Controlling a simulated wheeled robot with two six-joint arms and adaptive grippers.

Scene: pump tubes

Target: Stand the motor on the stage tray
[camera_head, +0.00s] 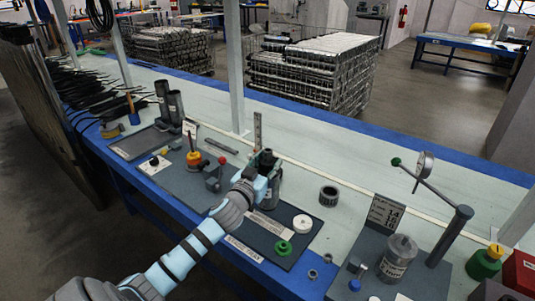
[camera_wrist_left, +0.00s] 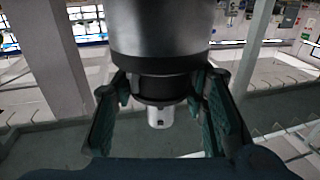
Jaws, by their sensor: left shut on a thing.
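The motor, a dark grey metal cylinder (camera_head: 273,192), stands upright at the back part of the dark stage tray (camera_head: 262,243) in the head view. Whether its base touches the tray, I cannot tell. My left gripper (camera_head: 264,172) is shut around its upper end. In the left wrist view the motor (camera_wrist_left: 160,35) shows a wide grey body, a narrower black collar and a pale shaft end. The green finger pads of my left gripper (camera_wrist_left: 160,90) are on both sides of the collar. My right gripper is not in view.
A white disc (camera_head: 302,224) and a green ring (camera_head: 283,248) lie on the tray's front right. A black ring (camera_head: 328,196) stands right of it. A fixture with a lever (camera_head: 435,236) is farther right.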

